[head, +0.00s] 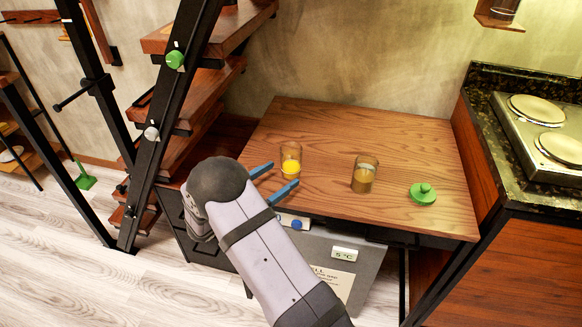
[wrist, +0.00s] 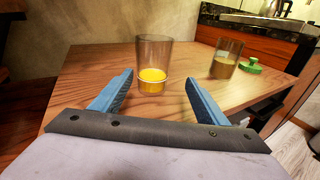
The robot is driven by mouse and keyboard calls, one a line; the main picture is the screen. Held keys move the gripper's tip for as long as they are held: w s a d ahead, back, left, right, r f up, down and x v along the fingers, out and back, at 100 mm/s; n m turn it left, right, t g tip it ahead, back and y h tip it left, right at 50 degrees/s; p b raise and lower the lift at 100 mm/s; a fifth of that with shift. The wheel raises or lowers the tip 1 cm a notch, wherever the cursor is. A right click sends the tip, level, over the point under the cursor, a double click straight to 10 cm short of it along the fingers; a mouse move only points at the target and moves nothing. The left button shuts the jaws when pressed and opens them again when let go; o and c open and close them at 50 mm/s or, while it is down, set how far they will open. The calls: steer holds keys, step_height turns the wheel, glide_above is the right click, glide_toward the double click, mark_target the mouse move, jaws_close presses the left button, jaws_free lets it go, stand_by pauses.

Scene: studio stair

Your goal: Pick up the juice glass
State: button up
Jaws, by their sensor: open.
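The juice glass (head: 290,153) is a clear tumbler with bright yellow-orange juice in its lower part, upright on the wooden table (head: 330,125). In the wrist view the juice glass (wrist: 154,55) stands ahead, seen between the two blue fingers. My gripper (head: 284,174) is open and empty, at the table's left front, with its fingertips close to the glass. In the wrist view my gripper (wrist: 160,77) has one finger on either side of the line to the glass. I cannot tell whether the tips reach beside it.
A second glass (head: 364,175) with brownish liquid stands to the right. A green lidded-looking knob piece (head: 423,194) lies farther right. Stairs (head: 195,100) rise at the left; a counter with hotplates (head: 540,125) borders the right. The table's back is clear.

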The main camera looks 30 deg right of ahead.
mark_target(291, 162)
steer(key=shift+w+f+n+t+h, duration=0.15)
steer(key=shift+w+n+t+h, duration=0.15)
steer(key=shift+w+n+h, duration=0.4)
steer(key=shift+p+x, duration=0.45)
steer(key=shift+x, duration=3.1)
steer(key=shift+f, duration=0.2)
steer(key=c, duration=1.3)
steer(key=shift+c, duration=0.3)
steer(key=shift+r, duration=0.3)
step_height(291, 162, up, 9)
steer(key=shift+r, duration=0.15)
